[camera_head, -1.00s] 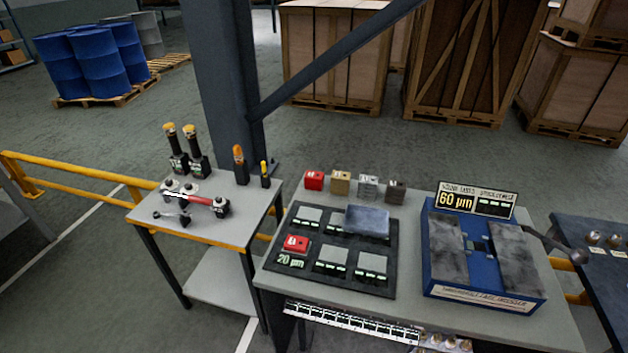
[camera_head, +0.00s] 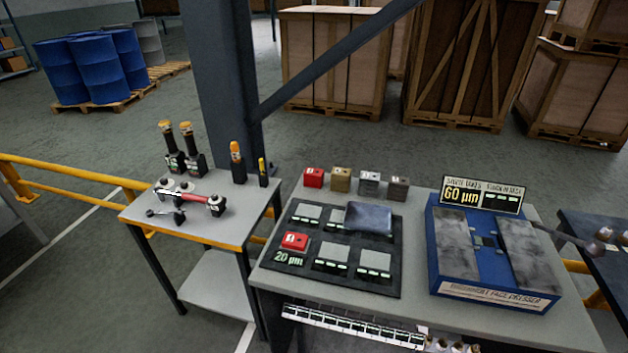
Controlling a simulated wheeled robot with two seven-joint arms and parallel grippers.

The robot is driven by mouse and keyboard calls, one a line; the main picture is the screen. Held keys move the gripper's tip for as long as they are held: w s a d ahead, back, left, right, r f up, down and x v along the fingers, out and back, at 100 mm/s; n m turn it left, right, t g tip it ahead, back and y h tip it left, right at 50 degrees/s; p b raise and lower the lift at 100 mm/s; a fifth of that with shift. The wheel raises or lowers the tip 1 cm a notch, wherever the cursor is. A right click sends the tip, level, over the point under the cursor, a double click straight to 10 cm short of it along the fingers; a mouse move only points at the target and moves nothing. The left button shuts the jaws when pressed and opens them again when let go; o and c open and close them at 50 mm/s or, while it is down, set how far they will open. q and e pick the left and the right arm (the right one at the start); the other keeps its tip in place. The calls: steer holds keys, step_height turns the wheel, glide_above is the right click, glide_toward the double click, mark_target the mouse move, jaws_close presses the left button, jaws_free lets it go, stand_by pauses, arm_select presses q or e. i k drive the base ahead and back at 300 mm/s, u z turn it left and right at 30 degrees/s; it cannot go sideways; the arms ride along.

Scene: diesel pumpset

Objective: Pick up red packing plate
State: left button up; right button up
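A red block-shaped piece (camera_head: 295,241) with a small white mark sits on the front left pad of a black board (camera_head: 345,285), above a "20 µm" label. A second red block (camera_head: 314,177) stands at the left end of a row behind the board. I cannot tell for certain which one is the red packing plate. Neither of my grippers shows in this view.
The grey table (camera_head: 430,325) also holds a dark tray-like piece (camera_head: 369,218) on the board and a blue machine (camera_head: 490,260) with a "60 µm" display (camera_head: 483,194). A smaller table (camera_head: 190,235) with tools stands left. A dark post (camera_head: 222,90) rises behind.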

mark_target(316, 174)
steer(key=k, duration=0.65)
steer(key=u, duration=0.65)
steer(key=i, duration=0.65)
steer(key=u, duration=0.85)
steer(key=i, duration=1.6)
steer(key=z, duration=0.65)
